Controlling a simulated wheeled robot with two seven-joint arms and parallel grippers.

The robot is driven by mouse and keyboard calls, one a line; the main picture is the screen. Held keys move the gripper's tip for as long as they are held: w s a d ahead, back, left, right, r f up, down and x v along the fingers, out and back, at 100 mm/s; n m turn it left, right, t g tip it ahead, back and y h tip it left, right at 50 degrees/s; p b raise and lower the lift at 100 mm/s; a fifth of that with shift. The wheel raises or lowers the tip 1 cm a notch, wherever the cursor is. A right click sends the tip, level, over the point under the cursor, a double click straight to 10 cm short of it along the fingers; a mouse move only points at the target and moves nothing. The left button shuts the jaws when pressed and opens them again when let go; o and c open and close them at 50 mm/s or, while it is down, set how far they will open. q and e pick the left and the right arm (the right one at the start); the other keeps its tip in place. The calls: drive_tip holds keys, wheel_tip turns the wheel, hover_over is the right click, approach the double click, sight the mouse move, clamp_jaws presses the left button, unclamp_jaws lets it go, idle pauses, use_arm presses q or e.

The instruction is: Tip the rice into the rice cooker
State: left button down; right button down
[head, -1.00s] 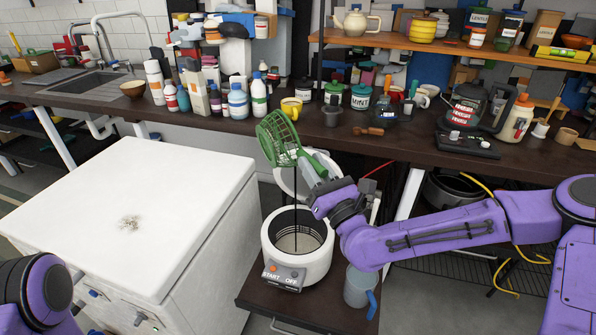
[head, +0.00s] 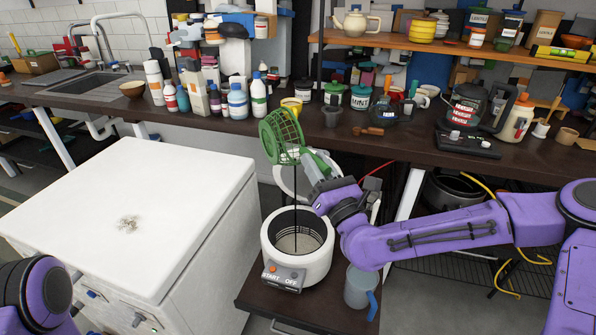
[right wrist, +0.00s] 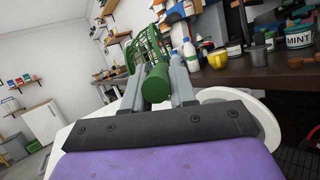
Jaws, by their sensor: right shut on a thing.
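The white rice cooker (head: 312,262) stands on a small dark stand with its lid open behind it. Its pot opening faces up, and a pale layer shows at the bottom. My right gripper (head: 313,166) is shut on the handle of a green mesh strainer (head: 281,136), held tilted above and behind the cooker. The strainer and its green handle also show in the right wrist view (right wrist: 156,84), the handle between the fingers. A thin dark vertical line runs from the strainer into the pot; I cannot tell what it is. No rice shows clearly in the strainer. My left gripper is out of view.
A large white chest (head: 140,215) is at the left. The dark counter (head: 420,148) behind is crowded with jars and bottles, including a yellow mug (head: 291,106).

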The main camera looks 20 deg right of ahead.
drive_tip(key=shift+w+d+m+h+b, duration=0.1)
drive_tip(key=shift+d+m+h+b, duration=0.25)
drive_tip(key=shift+m, duration=0.45)
drive_tip(key=shift+w+d+m+h+b, duration=0.1)
drive_tip(key=shift+d+m+h+b, duration=0.25)
drive_tip(key=shift+m, duration=0.45)
drive_tip(key=s+a+f+n+g+y+p, duration=0.1)
drive_tip(key=a+f+n+g+y, duration=0.25)
drive_tip(key=a+n, duration=0.7)
drive_tip(key=s+a+f+n+g+y+p, duration=0.1)
drive_tip(key=s+a+f+n+g+y, duration=0.25)
drive_tip(key=n, duration=1.15)
drive_tip(key=shift+m+t, duration=0.25)
drive_tip(key=shift+t, duration=0.25)
drive_tip(key=r+p, duration=0.1)
drive_tip(key=w+a+r+p, duration=0.1)
drive_tip(key=r+p, duration=0.2)
drive_tip(key=r, duration=0.1)
drive_tip(key=shift+w+a+r, duration=0.1)
drive_tip(key=shift+w+a, duration=0.15)
drive_tip(key=shift+w, duration=0.15)
